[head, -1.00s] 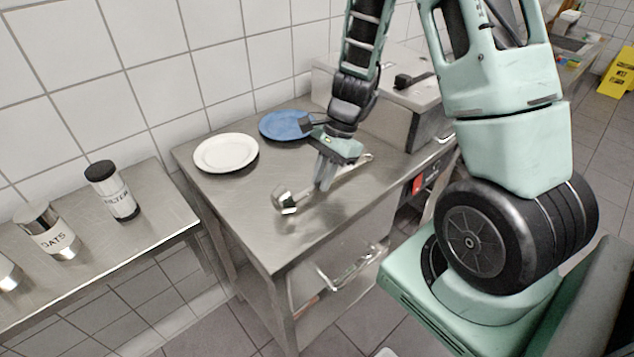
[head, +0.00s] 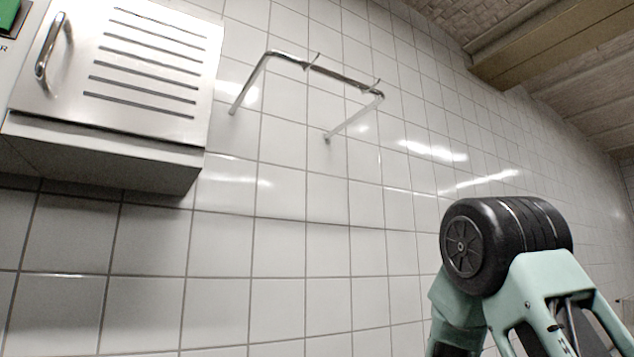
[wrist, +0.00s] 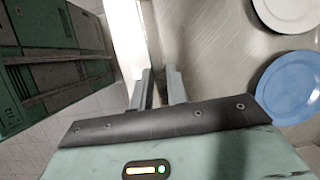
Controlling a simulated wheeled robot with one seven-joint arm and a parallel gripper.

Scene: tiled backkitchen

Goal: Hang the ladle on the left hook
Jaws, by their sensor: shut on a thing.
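A metal wall rail (head: 340,77) sticks out from the tiled wall in the head view. It carries two small upturned hooks: the left hook (head: 313,60) and the right hook (head: 376,85). Both hooks are bare. My gripper (wrist: 159,84) shows only in the wrist view, above the steel table, its fingers close together on the ladle's handle. The ladle is hard to make out there; its bowl is not visible. The head view shows my arm's upper part at the lower right, but neither the gripper nor the ladle.
A steel wall cabinet (head: 150,70) with a slotted front hangs left of the rail. The wall below the rail is clear. In the wrist view, a blue plate (wrist: 287,88) and a white plate (wrist: 290,12) lie on the steel table (wrist: 215,50) to the right.

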